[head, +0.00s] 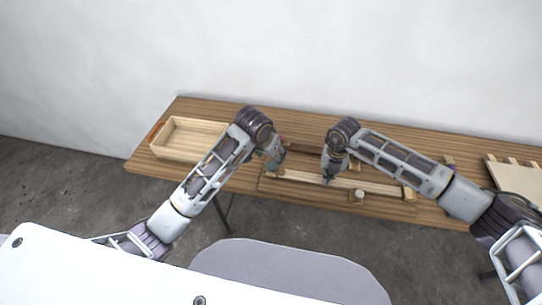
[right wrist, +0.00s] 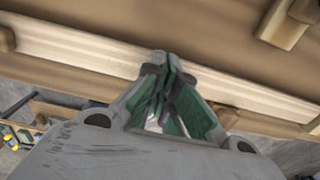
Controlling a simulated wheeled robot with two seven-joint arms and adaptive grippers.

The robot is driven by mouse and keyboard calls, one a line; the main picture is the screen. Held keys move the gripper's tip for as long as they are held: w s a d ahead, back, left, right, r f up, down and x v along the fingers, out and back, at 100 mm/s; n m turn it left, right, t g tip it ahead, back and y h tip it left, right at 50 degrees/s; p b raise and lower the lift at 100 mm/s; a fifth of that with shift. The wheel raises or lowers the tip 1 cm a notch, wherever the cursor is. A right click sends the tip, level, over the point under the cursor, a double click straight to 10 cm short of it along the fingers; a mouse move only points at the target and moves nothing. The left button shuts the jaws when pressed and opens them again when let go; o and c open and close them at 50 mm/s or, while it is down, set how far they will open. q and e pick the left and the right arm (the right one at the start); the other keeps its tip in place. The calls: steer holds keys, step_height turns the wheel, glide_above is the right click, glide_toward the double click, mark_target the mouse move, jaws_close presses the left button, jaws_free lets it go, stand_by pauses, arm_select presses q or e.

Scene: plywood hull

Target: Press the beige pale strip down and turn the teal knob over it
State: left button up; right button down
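The beige pale strip (head: 305,177) lies lengthwise along a low wooden fixture on the table, and it crosses the right wrist view (right wrist: 75,48). My right gripper (head: 328,180) points down at the strip's middle. In the right wrist view its green-padded fingertips (right wrist: 161,58) are together with nothing seen between them, over the strip; I cannot tell whether they touch it. My left gripper (head: 273,164) is at the strip's left end, small and partly hidden by its own wrist. Teal shows there, but I cannot tell a teal knob from the finger pads.
An open wooden tray (head: 187,140) stands on the table's left end. A small block with a pale round top (head: 359,194) sits at the fixture's front edge. A pale notched board (head: 515,178) lies at the right. The wall is close behind the table.

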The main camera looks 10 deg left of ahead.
mark_target(271, 166)
arm_select(q)
steer(key=shift+r, duration=0.35)
steer(key=shift+r+p, duration=1.85)
arm_select(e)
steer(key=shift+r, duration=3.55)
arm_select(q)
steer(key=shift+r+p, duration=0.4)
steer(key=shift+p, duration=0.05)
arm_select(e)
steer(key=shift+r, duration=2.45)
